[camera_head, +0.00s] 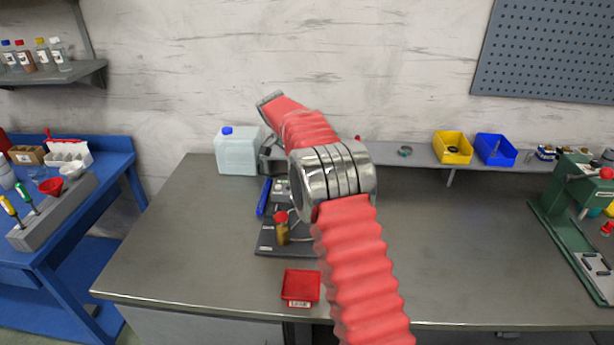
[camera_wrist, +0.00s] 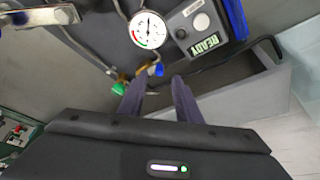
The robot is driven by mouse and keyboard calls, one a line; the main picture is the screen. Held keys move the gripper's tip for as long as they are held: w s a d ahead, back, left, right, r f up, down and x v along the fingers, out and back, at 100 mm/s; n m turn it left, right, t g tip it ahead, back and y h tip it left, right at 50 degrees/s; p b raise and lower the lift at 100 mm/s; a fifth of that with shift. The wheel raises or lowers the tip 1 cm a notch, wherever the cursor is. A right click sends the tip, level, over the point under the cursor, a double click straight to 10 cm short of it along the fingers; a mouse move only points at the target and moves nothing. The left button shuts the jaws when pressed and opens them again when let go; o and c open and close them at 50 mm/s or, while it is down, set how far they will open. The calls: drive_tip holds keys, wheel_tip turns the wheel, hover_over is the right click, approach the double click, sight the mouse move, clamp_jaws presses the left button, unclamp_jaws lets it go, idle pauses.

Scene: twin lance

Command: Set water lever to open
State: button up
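In the wrist view, a blue handle (camera_wrist: 156,70) and a green handle (camera_wrist: 118,88) sit on brass fittings below a round gauge (camera_wrist: 148,30). No label shows which one is the water lever, and their open or shut position is unclear. My gripper (camera_wrist: 157,82) points at these fittings, with a gap between its two dark fingers. The blue handle lies in or just beyond this gap; contact cannot be told. In the head view, my red-sleeved arm hides the gripper and most of the fittings.
A box with a READY display (camera_wrist: 208,43) stands right of the gauge. The head view shows a red tray (camera_head: 300,286) near the bench's front edge and a white canister (camera_head: 238,153) at the back. The bench (camera_head: 470,270) is clear right of my arm.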

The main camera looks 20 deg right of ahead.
drive_tip(key=v, duration=0.9)
drive_tip(key=shift+a+r, duration=0.15)
drive_tip(key=shift+r, duration=0.05)
drive_tip(key=shift+n, duration=0.3)
